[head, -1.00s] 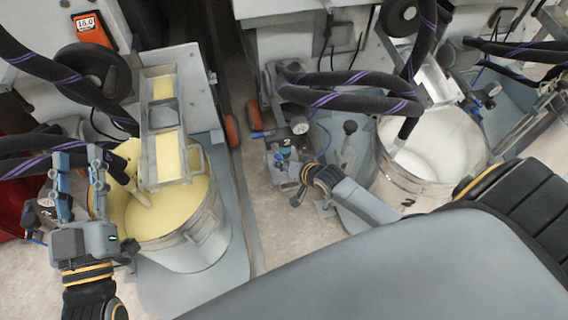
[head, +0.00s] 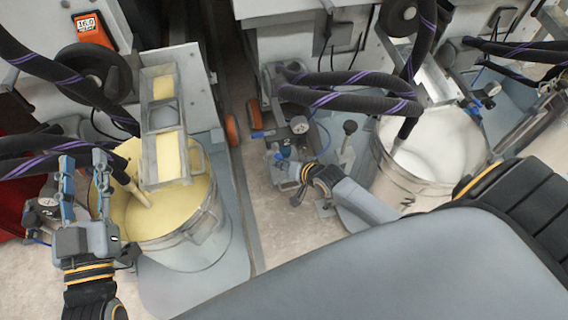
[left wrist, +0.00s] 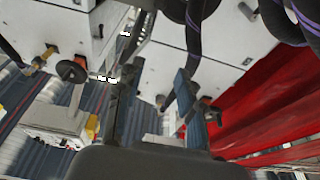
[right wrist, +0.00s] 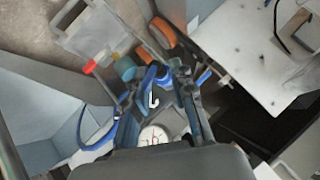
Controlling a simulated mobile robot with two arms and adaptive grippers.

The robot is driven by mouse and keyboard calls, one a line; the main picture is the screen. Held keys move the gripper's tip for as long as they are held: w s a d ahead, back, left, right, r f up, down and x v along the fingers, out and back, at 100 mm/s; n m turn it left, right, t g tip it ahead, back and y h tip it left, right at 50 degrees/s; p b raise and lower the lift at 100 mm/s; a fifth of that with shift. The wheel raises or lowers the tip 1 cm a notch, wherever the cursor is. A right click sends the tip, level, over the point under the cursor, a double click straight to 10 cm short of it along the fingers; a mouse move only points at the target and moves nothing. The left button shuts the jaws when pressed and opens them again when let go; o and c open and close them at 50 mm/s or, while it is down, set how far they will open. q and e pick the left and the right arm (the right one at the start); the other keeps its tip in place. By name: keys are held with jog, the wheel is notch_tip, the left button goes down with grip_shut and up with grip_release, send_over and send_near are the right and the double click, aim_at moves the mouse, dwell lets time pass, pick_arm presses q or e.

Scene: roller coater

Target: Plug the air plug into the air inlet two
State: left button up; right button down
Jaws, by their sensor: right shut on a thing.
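My right gripper (head: 284,168) is at the small valve unit with a round gauge (head: 299,125), between the two buckets. In the right wrist view my right gripper (right wrist: 158,88) is shut on what seems to be the air plug, which is mostly hidden between the fingers. A blue hose (right wrist: 92,142) curves beside the left finger. A blue inlet part with a white mark (right wrist: 153,98) and the gauge (right wrist: 154,136) show between the fingers. Whether plug and inlet touch cannot be told. My left gripper (head: 86,165) is open and empty, left of the yellow bucket.
A bucket of yellow paint (head: 208,222) stands at the left and a bucket of white paint (head: 392,170) at the right. Black hoses with purple stripes (head: 340,90) hang above the valve unit. A black-knobbed lever (head: 349,128) stands right of the gauge. Bare floor (head: 262,205) lies between the buckets.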

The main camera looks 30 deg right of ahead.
pick_arm(q)
jog(key=shift+w+a+f+g+p, duration=0.1)
jog(key=shift+f+g+p, duration=0.05)
jog(key=shift+f+g, duration=0.4)
jog(key=shift+w+f+g+p, duration=0.15)
jog(key=shift+f+g, duration=0.2)
jog(key=shift+f, duration=0.4)
jog(key=shift+s+a+f+g+y+p, duration=0.15)
jog(key=shift+f+g+y, duration=0.15)
jog(key=shift+f, duration=0.45)
jog(key=shift+s+a+f+g+y+p, duration=0.1)
jog(key=shift+f+g+y+p, duration=0.1)
jog(key=shift+f+g, duration=0.35)
jog(key=shift+w, duration=0.1)
pick_arm(e)
jog(key=shift+w, duration=0.1)
pick_arm(q)
jog(key=shift+w+d+r+t, duration=0.15)
jog(key=shift+r+t, duration=0.4)
jog(key=shift+r, duration=0.3)
pick_arm(e)
jog(key=shift+w+d, duration=0.15)
jog(key=shift+w, duration=0.25)
pick_arm(q)
jog(key=shift+d+r+t+h+b, duration=0.1)
jog(key=shift+r+t+h+b, duration=0.35)
jog(key=shift+r, duration=0.2)
pick_arm(e)
jog(key=shift+w+d, duration=0.15)
jog(key=shift+w, duration=0.45)
